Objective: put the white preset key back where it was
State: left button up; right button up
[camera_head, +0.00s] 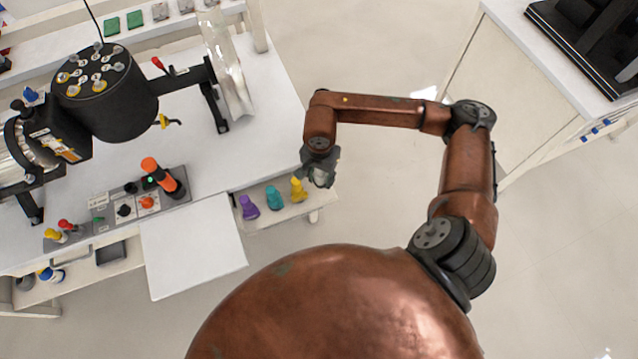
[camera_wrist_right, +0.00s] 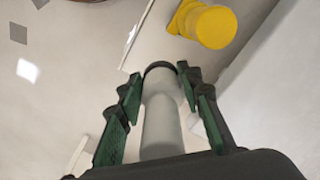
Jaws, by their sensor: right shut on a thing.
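My right gripper (camera_head: 320,172) is shut on the white preset key (camera_wrist_right: 162,125). In the right wrist view the key lies lengthwise between the green-padded fingers (camera_wrist_right: 161,84). In the head view the gripper is just right of the yellow preset key (camera_head: 298,190), over the right end of a low white shelf (camera_head: 285,215). Teal (camera_head: 274,198) and purple (camera_head: 249,207) keys stand in a row left of the yellow one. The yellow key also shows in the right wrist view (camera_wrist_right: 213,26), beyond the fingertips. My left gripper is out of view.
A control panel (camera_head: 125,207) with knobs and an orange-topped lever (camera_head: 163,175) sits on the white bench (camera_head: 200,165). A blank white panel (camera_head: 193,245) juts out left of the key row. A black drum-shaped device (camera_head: 104,92) stands behind. Open floor lies right of the shelf.

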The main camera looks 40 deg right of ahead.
aim_at(320, 190)
notch_tip(320, 190, down, 4)
jog(key=shift+b, duration=0.4)
jog(key=shift+f, duration=0.45)
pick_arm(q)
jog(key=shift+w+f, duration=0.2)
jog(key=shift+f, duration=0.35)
pick_arm(e)
jog(key=o, duration=1.1)
jog(key=shift+c, duration=0.2)
jog(key=shift+r, duration=0.25)
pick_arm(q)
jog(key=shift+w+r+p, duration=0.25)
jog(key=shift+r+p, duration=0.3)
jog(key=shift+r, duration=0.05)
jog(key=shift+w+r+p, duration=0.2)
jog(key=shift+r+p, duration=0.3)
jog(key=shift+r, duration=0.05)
pick_arm(e)
notch_tip(320, 190, up, 12)
jog(key=shift+f, duration=0.1)
